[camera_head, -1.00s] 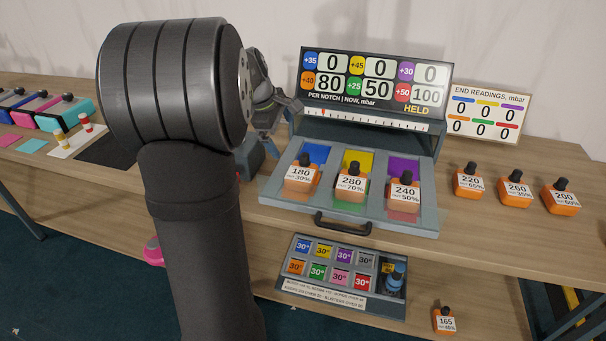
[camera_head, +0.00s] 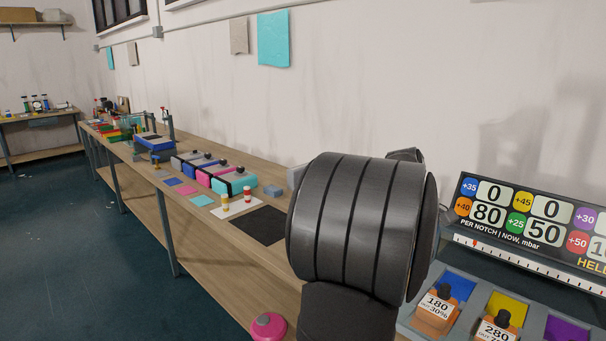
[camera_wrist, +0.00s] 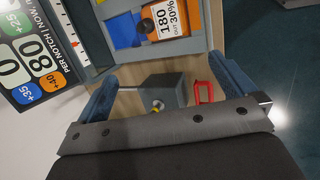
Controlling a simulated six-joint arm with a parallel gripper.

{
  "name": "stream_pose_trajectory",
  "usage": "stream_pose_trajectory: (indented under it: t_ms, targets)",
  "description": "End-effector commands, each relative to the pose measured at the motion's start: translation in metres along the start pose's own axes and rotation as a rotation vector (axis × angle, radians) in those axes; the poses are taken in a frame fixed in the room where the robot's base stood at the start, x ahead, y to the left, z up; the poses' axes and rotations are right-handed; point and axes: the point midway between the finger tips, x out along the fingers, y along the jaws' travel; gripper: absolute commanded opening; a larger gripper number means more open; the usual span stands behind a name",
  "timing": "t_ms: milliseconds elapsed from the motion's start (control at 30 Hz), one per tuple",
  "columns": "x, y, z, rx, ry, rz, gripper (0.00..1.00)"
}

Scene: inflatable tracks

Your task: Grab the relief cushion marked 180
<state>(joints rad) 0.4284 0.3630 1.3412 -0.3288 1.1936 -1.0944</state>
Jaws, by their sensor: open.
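The orange relief cushion marked 180 (camera_head: 437,309) has a dark knob on top and sits in the blue-backed bay of the grey tray (camera_head: 415,312), at the lower right of the head view. It also shows at the top edge of the wrist view (camera_wrist: 170,17), partly cut off. My gripper (camera_wrist: 165,72) is open and empty in the wrist view, its two blue-grey fingers spread wide. The cushion lies beyond the fingertips, not between them. In the head view my dark arm hides the gripper.
The cushion marked 280 (camera_head: 497,328) sits in the neighbouring bay. The display board (camera_head: 535,225) stands behind the tray. A grey block (camera_wrist: 165,88) and a red frame (camera_wrist: 203,92) show between the fingers. Pink and turquoise boxes (camera_head: 233,182) and a black mat (camera_head: 258,225) lie left.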

Motion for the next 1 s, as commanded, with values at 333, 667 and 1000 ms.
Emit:
stream_pose_trajectory:
  t_ms: [333, 667, 1000]
  targets:
    - [0.000, 0.000, 0.000, 0.000, 0.000, 0.000, 1.00]
    - [0.008, -0.001, 0.005, 0.149, 0.020, -0.004, 1.00]
    - [0.044, -0.007, 0.027, 0.936, 0.121, -0.049, 1.00]
